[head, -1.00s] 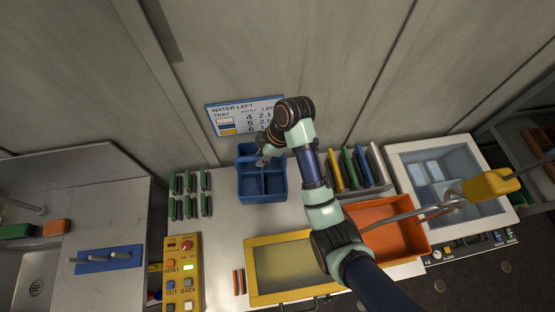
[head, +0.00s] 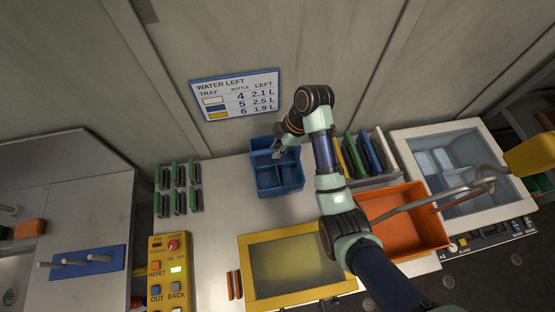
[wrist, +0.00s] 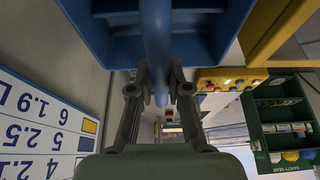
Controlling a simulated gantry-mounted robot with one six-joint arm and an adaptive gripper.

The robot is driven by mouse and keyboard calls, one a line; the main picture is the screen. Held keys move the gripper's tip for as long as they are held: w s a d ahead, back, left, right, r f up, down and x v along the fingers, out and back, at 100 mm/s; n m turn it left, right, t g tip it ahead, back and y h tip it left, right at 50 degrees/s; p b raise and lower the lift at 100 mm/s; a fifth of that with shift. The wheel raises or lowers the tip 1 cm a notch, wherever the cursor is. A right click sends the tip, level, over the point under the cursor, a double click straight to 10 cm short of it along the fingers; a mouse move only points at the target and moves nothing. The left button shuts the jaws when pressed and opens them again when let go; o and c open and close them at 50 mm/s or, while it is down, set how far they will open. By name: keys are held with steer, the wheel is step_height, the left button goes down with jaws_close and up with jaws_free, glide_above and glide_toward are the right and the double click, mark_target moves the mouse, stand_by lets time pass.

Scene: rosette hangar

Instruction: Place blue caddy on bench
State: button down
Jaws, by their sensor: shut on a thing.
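The blue caddy (head: 278,180) is an open box with dividers and a bar handle. In the head view it is over the back of the pale bench (head: 215,240), right of the green clips. I cannot tell whether its base touches the bench. My gripper (head: 278,152) is shut on the caddy's handle. In the wrist view the fingers (wrist: 160,82) are on either side of the blue handle bar (wrist: 156,35), with the caddy's compartments (wrist: 205,25) beyond. The caddy looks roughly level.
Green clips (head: 178,187) stand left of the caddy. A rack of upright plates (head: 365,155) is close on its right. A yellow-framed panel (head: 290,263), an orange tray (head: 408,220) and a control box (head: 170,268) are nearer. The wall sign (head: 235,95) is behind.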

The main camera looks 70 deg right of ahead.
mark_target(276, 165)
step_height(276, 165, down, 4)
steer(key=shift+a+p, duration=0.1)
steer(key=shift+p, duration=0.45)
steer(key=shift+f, duration=2.6)
steer(key=shift+f, duration=0.1)
steer(key=c, duration=1.1)
jaws_free()
